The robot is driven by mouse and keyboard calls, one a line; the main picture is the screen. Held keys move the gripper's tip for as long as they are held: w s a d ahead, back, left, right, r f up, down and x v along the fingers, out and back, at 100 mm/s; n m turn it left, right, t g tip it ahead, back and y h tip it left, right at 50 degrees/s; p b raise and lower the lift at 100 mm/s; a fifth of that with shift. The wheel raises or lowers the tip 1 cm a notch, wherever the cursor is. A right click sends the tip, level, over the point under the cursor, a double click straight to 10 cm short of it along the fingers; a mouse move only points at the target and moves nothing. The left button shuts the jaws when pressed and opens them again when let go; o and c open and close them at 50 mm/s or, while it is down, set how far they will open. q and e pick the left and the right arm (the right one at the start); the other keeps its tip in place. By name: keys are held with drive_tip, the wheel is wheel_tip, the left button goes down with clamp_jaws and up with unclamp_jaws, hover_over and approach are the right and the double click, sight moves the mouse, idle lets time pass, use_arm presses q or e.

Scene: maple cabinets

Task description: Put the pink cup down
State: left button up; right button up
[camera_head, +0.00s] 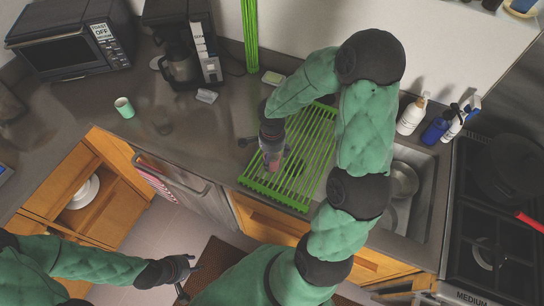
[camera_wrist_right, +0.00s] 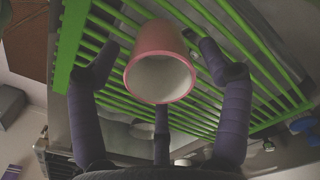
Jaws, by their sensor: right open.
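The pink cup (camera_head: 273,161) is at the green slatted drying rack (camera_head: 300,190), partly hidden by my right gripper (camera_head: 270,145). In the right wrist view the cup (camera_wrist_right: 160,62) shows its pale open mouth toward the camera, with the rack's green bars behind it. The dark fingers of my right gripper (camera_wrist_right: 160,55) are spread around the cup, with gaps visible at its sides. I cannot tell exactly how the cup's base meets the bars. My left gripper (camera_head: 187,275) is open and empty, low over the floor.
A mint cup (camera_head: 124,107) stands on the counter left of the rack. A coffee maker (camera_head: 182,62) and toaster oven (camera_head: 70,42) stand behind. The sink (camera_head: 408,190), bottles (camera_head: 436,127) and stove (camera_head: 495,220) are to the right. The counter between the mint cup and rack is mostly clear.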

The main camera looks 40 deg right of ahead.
wheel_tip(320, 180, up, 11)
drive_tip(key=p, duration=0.1)
drive_tip(key=shift+f, duration=0.2)
